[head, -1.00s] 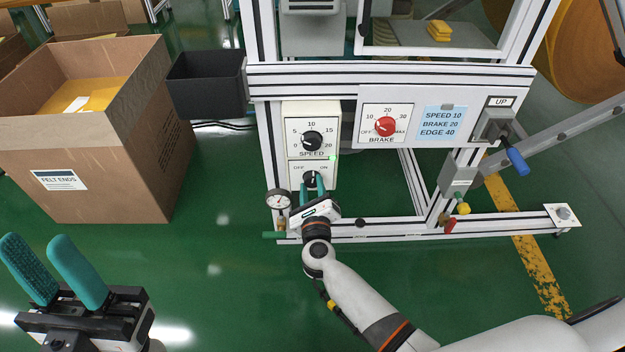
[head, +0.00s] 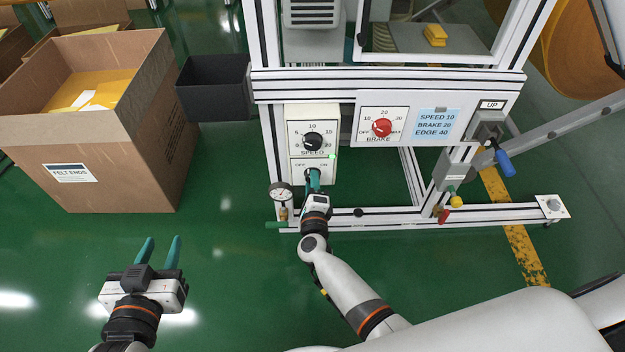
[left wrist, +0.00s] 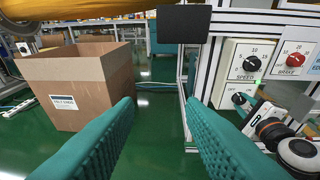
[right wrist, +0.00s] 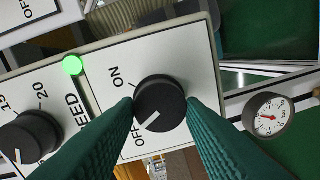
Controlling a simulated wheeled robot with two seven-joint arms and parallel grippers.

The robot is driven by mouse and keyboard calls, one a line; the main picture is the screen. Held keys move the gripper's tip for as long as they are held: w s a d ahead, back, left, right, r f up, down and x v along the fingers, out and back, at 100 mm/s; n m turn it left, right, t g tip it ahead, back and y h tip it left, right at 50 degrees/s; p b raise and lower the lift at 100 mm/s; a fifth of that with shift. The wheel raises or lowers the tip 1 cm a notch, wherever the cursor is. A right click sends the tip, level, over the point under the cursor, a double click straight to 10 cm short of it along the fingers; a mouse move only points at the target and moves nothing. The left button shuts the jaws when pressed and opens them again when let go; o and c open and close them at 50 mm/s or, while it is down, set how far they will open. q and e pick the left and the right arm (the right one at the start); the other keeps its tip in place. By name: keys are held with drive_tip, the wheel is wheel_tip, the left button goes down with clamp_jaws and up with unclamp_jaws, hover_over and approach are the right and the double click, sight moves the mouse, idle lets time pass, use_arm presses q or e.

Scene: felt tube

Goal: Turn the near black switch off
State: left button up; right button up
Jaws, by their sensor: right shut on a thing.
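The near black switch (right wrist: 160,104) is a round knob with a white line on the OFF/ON panel, below the speed dial. In the right wrist view its line points to OFF. My right gripper (right wrist: 163,104) is shut on it, one teal finger on each side. In the head view my right gripper (head: 313,180) covers most of the switch (head: 309,176). The switch also shows in the left wrist view (left wrist: 238,98). My left gripper (head: 159,250) is open and empty, at the lower left over the floor.
The black speed dial (head: 312,141) sits just above the switch, with a lit green lamp (right wrist: 73,65) between. A pressure gauge (head: 281,193) is close at the left. A red brake dial (head: 382,127) is to the right. A cardboard box (head: 125,165) stands left; floor between is clear.

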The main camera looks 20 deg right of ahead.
use_arm(q)
drive_tip(key=s+a+f+g+y+p, duration=0.1)
drive_tip(key=s+a+f+g, duration=0.1)
drive_tip(key=s+f+g, duration=0.3)
drive_tip(key=shift+a+f+p, duration=0.15)
drive_tip(key=shift+f+p, duration=0.15)
drive_tip(key=shift+f, duration=0.2)
use_arm(e)
drive_tip(key=shift+n, duration=1.6)
drive_tip(key=o, duration=1)
